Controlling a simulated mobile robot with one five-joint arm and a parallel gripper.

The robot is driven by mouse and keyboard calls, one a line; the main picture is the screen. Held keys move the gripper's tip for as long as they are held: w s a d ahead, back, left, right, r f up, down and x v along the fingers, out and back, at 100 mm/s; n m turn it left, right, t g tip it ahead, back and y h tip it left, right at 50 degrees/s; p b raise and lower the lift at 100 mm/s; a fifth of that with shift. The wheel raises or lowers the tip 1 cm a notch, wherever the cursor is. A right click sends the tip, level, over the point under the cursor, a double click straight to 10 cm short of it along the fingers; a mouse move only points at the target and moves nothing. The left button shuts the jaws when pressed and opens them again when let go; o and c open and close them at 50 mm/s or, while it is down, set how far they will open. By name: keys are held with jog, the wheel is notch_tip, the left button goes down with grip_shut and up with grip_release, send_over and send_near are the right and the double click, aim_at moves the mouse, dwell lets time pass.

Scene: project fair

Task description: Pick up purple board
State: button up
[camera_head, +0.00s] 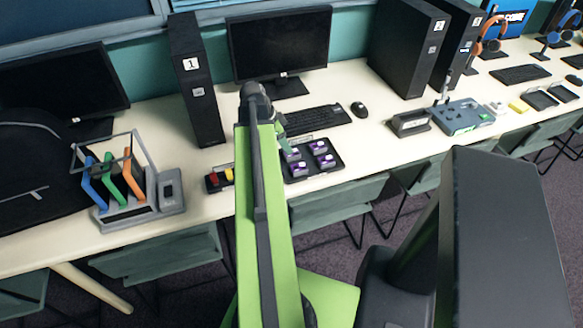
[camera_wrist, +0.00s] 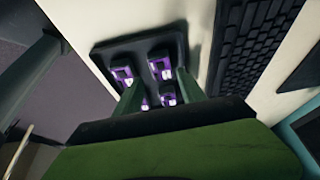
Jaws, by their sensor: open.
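Several small purple boards with white marks sit in a black tray (camera_head: 338,168) on the white table. One purple board (camera_head: 326,161) lies at the tray's front right and another purple board (camera_head: 318,147) behind it. In the wrist view the black tray (camera_wrist: 104,50) shows two purple boards in full, one at the left (camera_wrist: 122,75) and one at the upper right (camera_wrist: 161,68). Two more are partly hidden by my fingers. My gripper (camera_wrist: 157,82) is open, its green fingers over the tray and nothing visibly held. Whether a finger touches a board I cannot tell.
A keyboard (camera_head: 312,119) and mouse (camera_head: 359,110) lie behind the tray, before a monitor (camera_head: 281,45). A black tower (camera_head: 193,75) marked 1 stands at left. A rack (camera_head: 138,209) with coloured panels stands front left. Chairs (camera_head: 335,200) are below the table edge.

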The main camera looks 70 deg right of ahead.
aim_at(292, 155)
jog(key=shift+s+f, duration=0.1)
jog(key=shift+f, duration=0.15)
jog(key=b+x, duration=0.4)
jog(key=x, duration=0.1)
jog(key=shift+d+f+b, duration=0.15)
jog(key=shift+f+b, duration=0.05)
jog(key=shift+b, duration=0.2)
jog(key=shift+r, duration=0.2)
grip_shut()
